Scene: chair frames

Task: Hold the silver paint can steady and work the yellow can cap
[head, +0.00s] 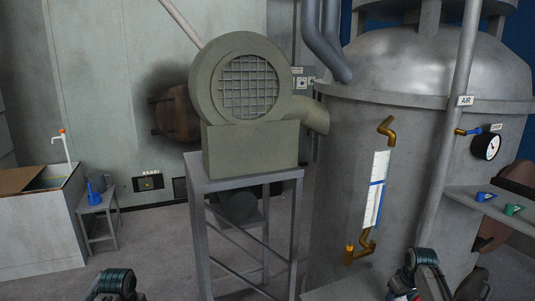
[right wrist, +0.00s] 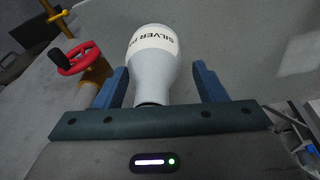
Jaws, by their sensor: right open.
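The silver paint can (right wrist: 150,85) is a pale grey, rounded can with a white label reading "SILVER P", partly cut off. In the right wrist view it lies between the two blue fingers of my right gripper (right wrist: 162,75), which is open. Gaps show on both sides, so the fingers are not closed on it. I cannot make out the yellow can cap in either view. My left arm shows only as a dark link at the bottom left of the head view, and its gripper is out of frame.
A red handwheel (right wrist: 80,58) on a brass fitting stands left of the can. The large grey tank (head: 345,150) has a brass-fitted gauge strip (head: 377,188). A shelf (head: 500,204) at right holds a blue cup (head: 486,197) and a green cup (head: 514,210). A blower (head: 250,150) stands centrally.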

